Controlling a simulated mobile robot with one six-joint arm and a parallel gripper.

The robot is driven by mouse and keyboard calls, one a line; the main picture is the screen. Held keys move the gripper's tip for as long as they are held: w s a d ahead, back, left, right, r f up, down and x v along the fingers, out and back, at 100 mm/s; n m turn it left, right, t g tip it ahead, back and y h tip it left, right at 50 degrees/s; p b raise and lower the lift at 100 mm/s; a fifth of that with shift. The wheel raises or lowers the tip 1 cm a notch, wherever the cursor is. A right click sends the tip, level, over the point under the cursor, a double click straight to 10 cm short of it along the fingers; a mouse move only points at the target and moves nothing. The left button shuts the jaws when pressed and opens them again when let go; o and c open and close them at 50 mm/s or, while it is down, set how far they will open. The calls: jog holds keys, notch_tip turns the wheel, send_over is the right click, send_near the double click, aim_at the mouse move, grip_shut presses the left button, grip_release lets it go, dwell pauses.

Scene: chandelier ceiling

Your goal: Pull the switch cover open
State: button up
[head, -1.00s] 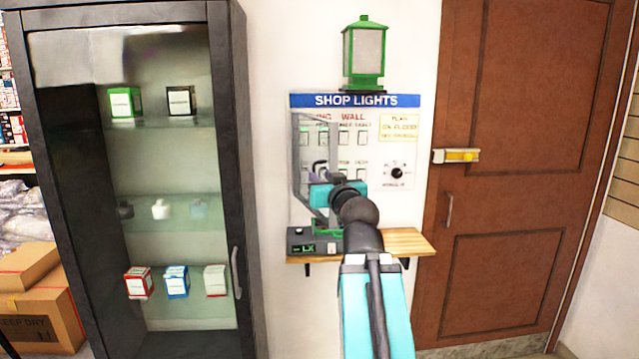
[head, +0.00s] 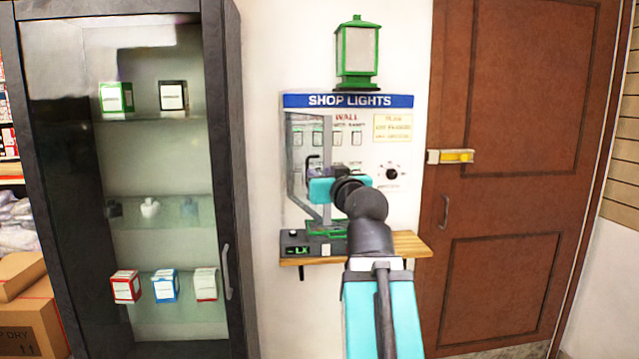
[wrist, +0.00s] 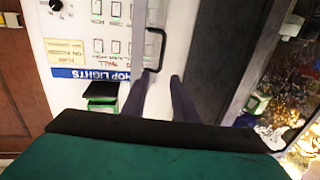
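The switch cover (head: 326,140) is a clear panel with a grey frame over the left part of the SHOP LIGHTS board (head: 405,205). It appears to stand out at an angle from the board. Its black handle (head: 312,163) is a bracket near its free edge; in the wrist view, the handle (wrist: 163,48) is just beyond the fingertips. My gripper (wrist: 163,76) is open, with a gap between its dark fingers. The left finger overlaps or nearly meets one end of the handle; contact cannot be told. In the head view, my arm partly hides my gripper (head: 312,176).
A wooden shelf (head: 408,246) below the board holds a black box (head: 300,249) with a green display. A green lantern (head: 357,55) is above. A dark glass cabinet (head: 228,150) is close on the left; a brown door (head: 520,190) is on the right.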

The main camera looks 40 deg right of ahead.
jog(key=shift+b+v, duration=1.05)
jog(key=shift+v, duration=0.15)
jog(key=shift+c, duration=0.4)
